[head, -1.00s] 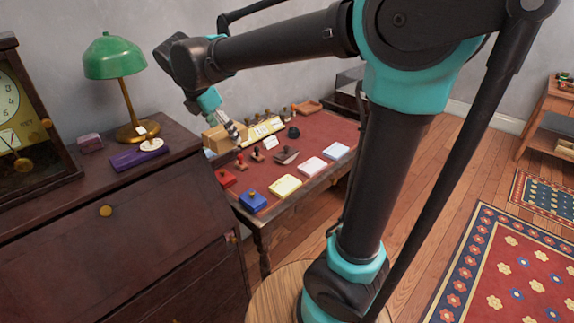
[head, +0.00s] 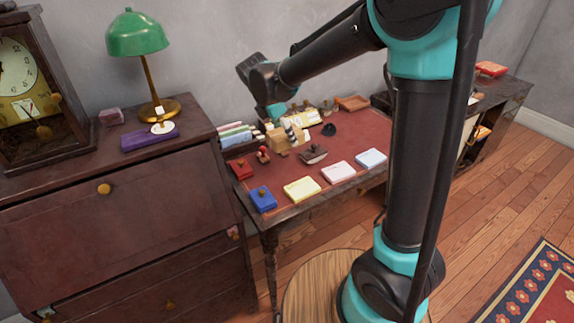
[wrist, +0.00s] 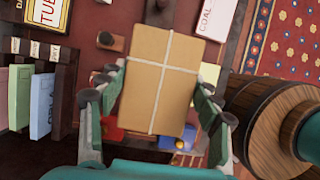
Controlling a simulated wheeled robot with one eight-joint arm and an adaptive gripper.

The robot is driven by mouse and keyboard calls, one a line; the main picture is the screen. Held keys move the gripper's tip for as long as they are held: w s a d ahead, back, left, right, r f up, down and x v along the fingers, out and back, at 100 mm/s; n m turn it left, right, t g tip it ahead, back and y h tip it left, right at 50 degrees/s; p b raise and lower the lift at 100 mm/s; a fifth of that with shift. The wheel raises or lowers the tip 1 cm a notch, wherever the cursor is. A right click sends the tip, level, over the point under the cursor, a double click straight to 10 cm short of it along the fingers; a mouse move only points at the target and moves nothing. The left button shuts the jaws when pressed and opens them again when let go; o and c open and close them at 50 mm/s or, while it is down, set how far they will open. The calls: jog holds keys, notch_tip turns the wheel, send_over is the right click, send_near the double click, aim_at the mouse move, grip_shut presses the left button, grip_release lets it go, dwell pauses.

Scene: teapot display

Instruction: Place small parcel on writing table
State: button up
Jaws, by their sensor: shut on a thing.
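The small parcel (wrist: 178,48) is a brown box tied with white string crossing on its face. My gripper (wrist: 160,80) is shut on it, with a finger on each of two sides in the wrist view. In the head view the parcel (head: 279,139) shows over the back left part of the writing table (head: 351,142), which has a red top. My gripper (head: 288,133) is at its right side there. I cannot tell whether the parcel touches the tabletop.
Stamps, a blue box (head: 262,201), a yellow pad (head: 301,189), a white pad (head: 338,172) and a pale blue pad (head: 371,158) occupy the table. Upright files (head: 236,134) stand at its left end. A bureau with a green lamp (head: 137,34) is at left.

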aim_at(271, 138)
notch_tip(271, 138, down, 13)
jog(key=shift+r, duration=0.1)
dwell(0.3)
jog(key=o, duration=1.5)
jog(key=shift+c, duration=0.2)
jog(key=v, duration=1.2)
jog(key=s+d+f+m+y, duration=0.1)
jog(key=s+d+f+m, duration=0.1)
jog(key=s+d+m, duration=0.3)
jog(key=s+d+f+m+t+y, duration=0.1)
jog(key=s+d+f+m, duration=0.2)
jog(key=s+d+m, duration=0.3)
jog(key=s+d+f+m+y, duration=0.1)
jog(key=s+d+f+m, duration=0.2)
jog(key=d+m, duration=1.1)
jog(key=s+d, duration=0.2)
jog(key=shift+s+f+t+y, duration=0.2)
jog(key=shift+s+t+y, duration=0.1)
